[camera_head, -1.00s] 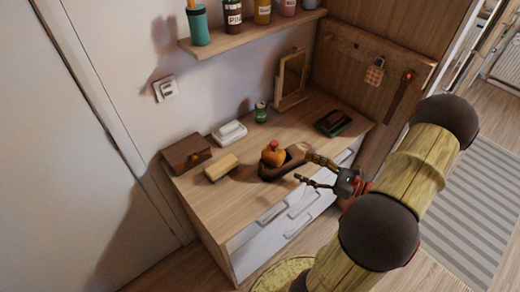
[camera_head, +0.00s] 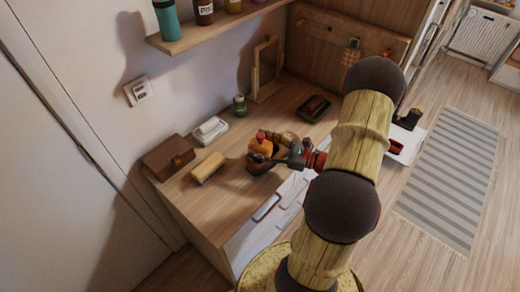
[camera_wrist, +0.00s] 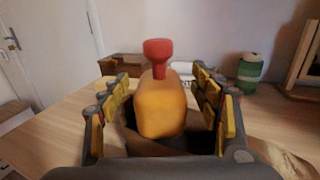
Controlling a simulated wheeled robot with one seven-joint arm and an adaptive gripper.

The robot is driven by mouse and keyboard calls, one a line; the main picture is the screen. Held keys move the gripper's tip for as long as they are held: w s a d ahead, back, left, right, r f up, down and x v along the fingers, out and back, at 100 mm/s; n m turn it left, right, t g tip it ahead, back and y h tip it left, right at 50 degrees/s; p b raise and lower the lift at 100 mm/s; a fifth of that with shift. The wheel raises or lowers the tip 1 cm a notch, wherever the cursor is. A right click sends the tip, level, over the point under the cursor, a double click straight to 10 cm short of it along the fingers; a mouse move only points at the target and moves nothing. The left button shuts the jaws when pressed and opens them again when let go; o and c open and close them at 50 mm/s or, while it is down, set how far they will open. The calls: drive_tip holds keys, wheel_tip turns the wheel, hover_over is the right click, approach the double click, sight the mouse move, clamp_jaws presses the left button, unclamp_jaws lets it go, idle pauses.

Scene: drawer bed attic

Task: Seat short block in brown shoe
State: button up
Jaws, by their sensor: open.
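An orange block with a red knob (camera_head: 262,145) sits upright at the brown shoe (camera_head: 256,169) on the dresser top. In the wrist view the orange block (camera_wrist: 162,108) stands centred, its base within the dark brown shoe (camera_wrist: 140,148). My gripper (camera_head: 272,149) is at the shoe. In the wrist view my gripper (camera_wrist: 160,92) is open, with one finger on each side of the block and gaps visible. The block's underside is hidden, so how deep it sits cannot be told.
A tan block (camera_head: 208,167), a brown box (camera_head: 168,157), a white dish (camera_head: 210,130), a green can (camera_head: 240,104) and a dark tray (camera_head: 313,108) stand around on the dresser (camera_head: 205,205). A shelf with jars (camera_head: 215,27) hangs above. A frame (camera_head: 267,68) leans behind.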

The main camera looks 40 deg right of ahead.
drive_tip(key=shift+w, duration=0.2)
drive_tip(key=shift+c, duration=0.9)
drive_tip(key=c, duration=1.2)
